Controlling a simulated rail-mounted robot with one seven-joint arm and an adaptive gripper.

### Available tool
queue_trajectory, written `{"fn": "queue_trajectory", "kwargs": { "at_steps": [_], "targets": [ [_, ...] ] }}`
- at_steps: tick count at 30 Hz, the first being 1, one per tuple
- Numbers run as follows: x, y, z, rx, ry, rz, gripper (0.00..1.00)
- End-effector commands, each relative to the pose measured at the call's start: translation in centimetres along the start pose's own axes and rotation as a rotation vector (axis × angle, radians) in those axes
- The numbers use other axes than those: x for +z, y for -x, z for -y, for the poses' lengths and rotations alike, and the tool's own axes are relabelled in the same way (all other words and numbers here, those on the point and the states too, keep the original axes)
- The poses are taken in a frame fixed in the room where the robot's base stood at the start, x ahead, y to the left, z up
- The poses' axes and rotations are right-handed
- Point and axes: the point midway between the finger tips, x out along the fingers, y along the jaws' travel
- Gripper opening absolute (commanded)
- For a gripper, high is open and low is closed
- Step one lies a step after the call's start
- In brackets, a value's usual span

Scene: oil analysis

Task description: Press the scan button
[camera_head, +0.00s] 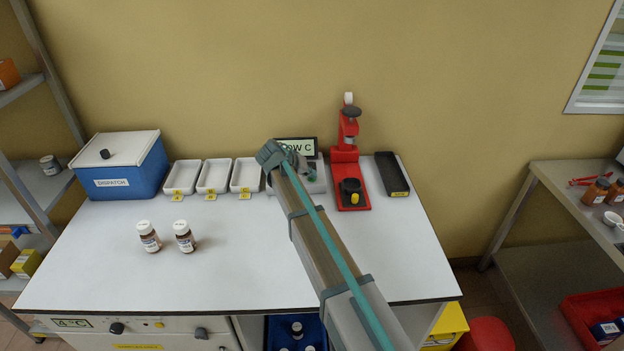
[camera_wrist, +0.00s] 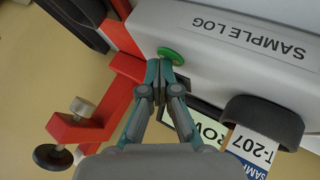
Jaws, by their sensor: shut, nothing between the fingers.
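The sample log device (camera_wrist: 235,35) is a pale box lettered "SAMPLE LOG" in the wrist view. A round green button (camera_wrist: 171,56) sits on its face. My gripper (camera_wrist: 158,78) is shut and empty, its fingertips right beside the button in the picture; I cannot tell whether they touch it.
A red press (camera_head: 347,160) and a black tray (camera_head: 392,174) stand right of the device. White trays (camera_head: 214,176) and a blue dispatch box (camera_head: 120,170) stand left. Two bottles (camera_head: 149,237) (camera_head: 184,237) stand on the bench (camera_head: 200,280), whose front middle is clear.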

Motion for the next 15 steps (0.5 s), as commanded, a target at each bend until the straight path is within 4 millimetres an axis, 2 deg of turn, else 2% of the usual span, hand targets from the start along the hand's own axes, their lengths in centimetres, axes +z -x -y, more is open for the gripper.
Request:
{"fn": "queue_trajectory", "kwargs": {
  "at_steps": [15],
  "targets": [
    [-0.8, 1.1, -0.8, 0.0, -0.001, 0.001, 0.0]
  ]
}}
